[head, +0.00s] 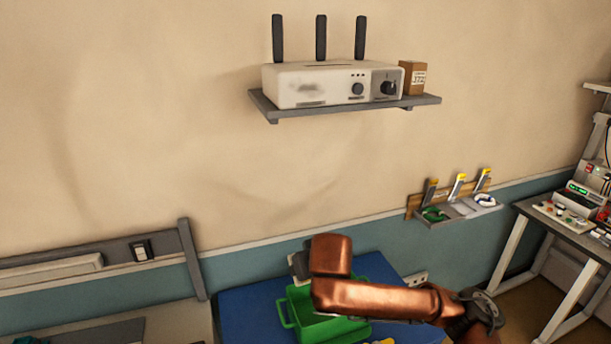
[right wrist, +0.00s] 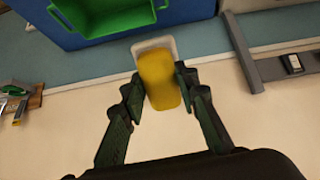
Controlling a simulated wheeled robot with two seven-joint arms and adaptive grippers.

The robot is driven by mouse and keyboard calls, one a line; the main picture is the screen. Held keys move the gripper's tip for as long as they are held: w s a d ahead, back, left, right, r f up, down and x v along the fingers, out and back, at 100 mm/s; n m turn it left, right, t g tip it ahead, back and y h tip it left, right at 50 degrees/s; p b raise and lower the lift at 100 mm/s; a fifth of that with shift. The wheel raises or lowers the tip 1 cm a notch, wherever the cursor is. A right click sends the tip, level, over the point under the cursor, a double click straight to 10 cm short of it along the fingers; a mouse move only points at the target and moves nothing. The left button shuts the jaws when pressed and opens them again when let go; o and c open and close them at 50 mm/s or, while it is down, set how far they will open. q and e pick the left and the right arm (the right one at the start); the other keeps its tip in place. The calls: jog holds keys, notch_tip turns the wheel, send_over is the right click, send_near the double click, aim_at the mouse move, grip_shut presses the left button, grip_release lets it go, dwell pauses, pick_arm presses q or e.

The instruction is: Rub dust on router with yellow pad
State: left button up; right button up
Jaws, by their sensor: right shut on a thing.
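The router (head: 320,80) is a white box with several knobs and dark upright antennas. It stands on a grey wall shelf (head: 350,108) high in the head view. A grey dust smudge (head: 308,88) marks the left part of its front face. My right gripper (right wrist: 157,92) is shut on the yellow pad (right wrist: 160,78), which has a pale edge or backing, in the right wrist view. In the head view my copper-coloured right arm hides most of that gripper, well below the router and apart from it. My left gripper is not in view.
A small brown box (head: 414,78) stands at the router's right on the shelf. A green crate (head: 325,328) sits on a blue surface (head: 250,310) below. A small tool rack (head: 455,210) hangs at right. The wall between crate and shelf is clear.

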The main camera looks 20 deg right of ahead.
jog(key=w+d+r+t+p, duration=0.15)
jog(key=r+t+p, duration=0.3)
jog(key=r, duration=1.65)
jog(key=w+r+t+p, duration=0.25)
jog(key=r+t, duration=0.25)
jog(key=r, duration=1.7)
jog(key=shift+y, duration=0.3)
jog(key=shift+w+a+f+p, duration=0.15)
jog(key=shift+w+p, duration=0.35)
jog(key=shift+w, duration=0.8)
jog(key=shift+w+a+p, duration=0.15)
jog(key=shift+w+p, duration=0.3)
jog(key=shift+w, duration=0.8)
jog(key=shift+w, duration=0.9)
jog(key=shift+s+d, duration=0.1)
jog(key=shift+d, duration=1.7)
jog(key=shift+w+d, duration=0.2)
jog(key=shift+d, duration=0.6)
jog(key=shift+w+d, duration=0.1)
jog(key=shift+d, duration=2.65)
